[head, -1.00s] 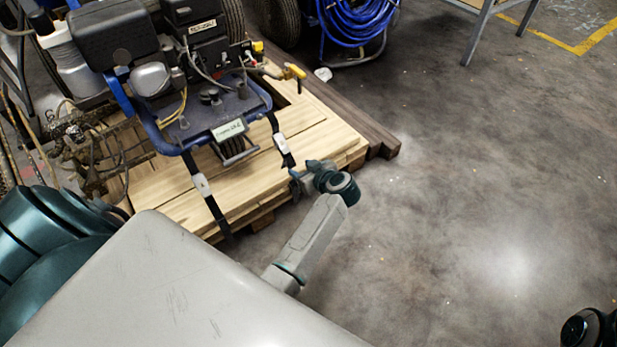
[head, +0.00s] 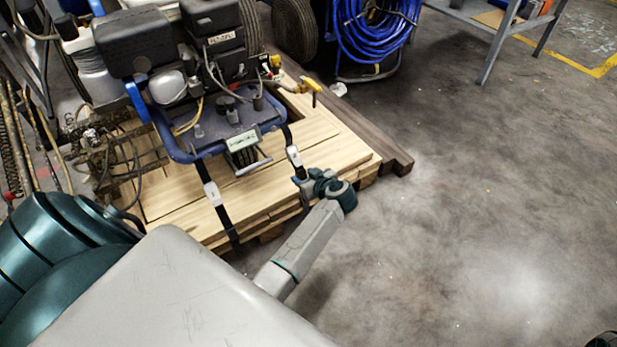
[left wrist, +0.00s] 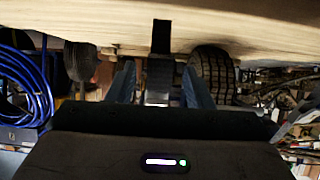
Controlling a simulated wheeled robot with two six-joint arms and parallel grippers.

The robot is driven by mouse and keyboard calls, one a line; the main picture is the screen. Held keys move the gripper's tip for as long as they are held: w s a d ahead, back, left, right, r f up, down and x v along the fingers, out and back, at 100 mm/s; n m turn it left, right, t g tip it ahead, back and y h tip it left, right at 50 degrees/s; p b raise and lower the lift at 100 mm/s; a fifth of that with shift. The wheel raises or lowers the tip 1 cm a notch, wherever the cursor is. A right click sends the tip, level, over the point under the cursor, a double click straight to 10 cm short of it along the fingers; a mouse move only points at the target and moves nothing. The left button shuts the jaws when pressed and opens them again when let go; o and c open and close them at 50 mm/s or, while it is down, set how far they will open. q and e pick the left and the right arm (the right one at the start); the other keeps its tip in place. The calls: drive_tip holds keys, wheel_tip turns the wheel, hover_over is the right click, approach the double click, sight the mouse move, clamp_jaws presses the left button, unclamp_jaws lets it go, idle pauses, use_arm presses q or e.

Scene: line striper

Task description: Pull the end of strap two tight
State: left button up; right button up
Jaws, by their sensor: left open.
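A line striper (head: 215,130) with a blue frame stands on a wooden pallet (head: 325,155). Two black straps with pale buckles run from its frame to the pallet's front edge, a left strap (head: 225,217) and a right strap (head: 289,138). My left gripper (head: 303,184) is at the pallet edge, at the lower part of the right strap, and partly hides it. In the left wrist view this strap (left wrist: 161,37) hangs over the pallet edge and reaches down between the open fingers of my left gripper (left wrist: 160,82). Contact with the fingers cannot be told.
A blue hose reel (head: 372,35) and a wheel stand behind the pallet. A dark timber (head: 398,163) lies along its right side. A grey metal table (head: 490,50) stands at the back right. The concrete floor on the right is clear.

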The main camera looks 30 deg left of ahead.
use_arm(q)
drive_tip(key=shift+a, duration=0.1)
idle(0.6)
drive_tip(key=shift+p, duration=0.75)
drive_tip(key=shift+c, duration=0.3)
clamp_jaws()
drive_tip(key=s+d+f+b, duration=0.1)
drive_tip(key=d+f+b, duration=0.1)
drive_tip(key=f, duration=0.5)
drive_tip(key=shift+s+d, duration=0.2)
drive_tip(key=shift+d, duration=0.5)
drive_tip(key=shift+o, duration=0.5)
unclamp_jaws()
drive_tip(key=shift+o, duration=0.2)
drive_tip(key=shift+r, duration=0.1)
